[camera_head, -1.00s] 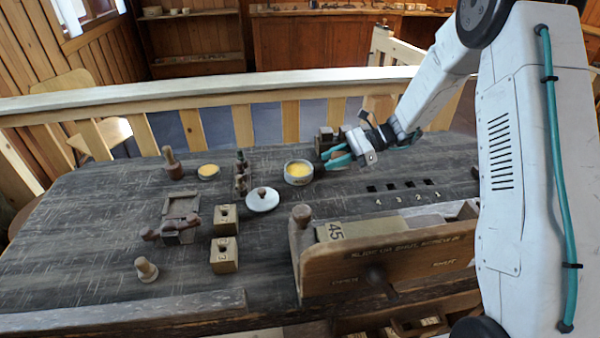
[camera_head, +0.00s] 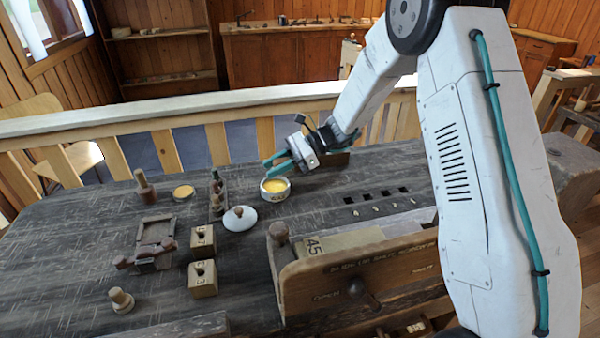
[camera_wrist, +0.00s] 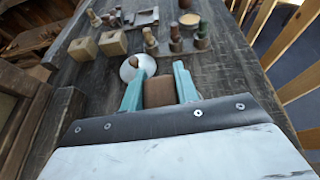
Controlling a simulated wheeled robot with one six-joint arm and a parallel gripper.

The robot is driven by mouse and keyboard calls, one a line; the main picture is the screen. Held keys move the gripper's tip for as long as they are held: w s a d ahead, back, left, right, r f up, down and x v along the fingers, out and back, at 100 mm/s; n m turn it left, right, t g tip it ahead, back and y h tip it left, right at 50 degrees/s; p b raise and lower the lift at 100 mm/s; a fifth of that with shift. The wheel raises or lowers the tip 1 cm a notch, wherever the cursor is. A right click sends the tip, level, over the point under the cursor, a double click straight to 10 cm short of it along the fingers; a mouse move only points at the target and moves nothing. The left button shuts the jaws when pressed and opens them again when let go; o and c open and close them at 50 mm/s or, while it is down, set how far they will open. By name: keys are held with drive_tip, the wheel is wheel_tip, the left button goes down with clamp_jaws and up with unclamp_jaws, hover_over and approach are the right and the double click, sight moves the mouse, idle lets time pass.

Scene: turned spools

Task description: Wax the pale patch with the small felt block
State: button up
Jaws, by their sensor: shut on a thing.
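My gripper (camera_head: 269,166) is above and just behind the pale bowl of yellow wax (camera_head: 275,188) in the head view. In the wrist view its two teal fingers (camera_wrist: 159,90) are shut on a small brown block (camera_wrist: 158,93), which looks like the felt block. I cannot make out the block in the head view. A white lid with a brown knob (camera_head: 240,218) lies on the table left of the bowl; it also shows beyond the fingers in the wrist view (camera_wrist: 130,71). The bowl is out of sight in the wrist view. I cannot pick out the pale patch for certain.
Several square holes (camera_head: 376,193) are right.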

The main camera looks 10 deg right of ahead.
sight(269, 187)
drive_tip(key=shift+w+a+r+m+t, duration=0.15)
drive_tip(key=shift+w+a+r, duration=0.2)
drive_tip(key=shift+a, duration=0.2)
drive_tip(key=shift+w+a+r+m+t, duration=0.15)
drive_tip(key=shift+w+a+r, duration=0.2)
drive_tip(key=shift+a, duration=0.2)
drive_tip(key=shift+w+f, duration=0.15)
drive_tip(key=shift+f, duration=2.85)
drive_tip(key=shift+f, duration=0.6)
drive_tip(key=shift+r, duration=0.15)
drive_tip(key=shift+r, duration=3.4)
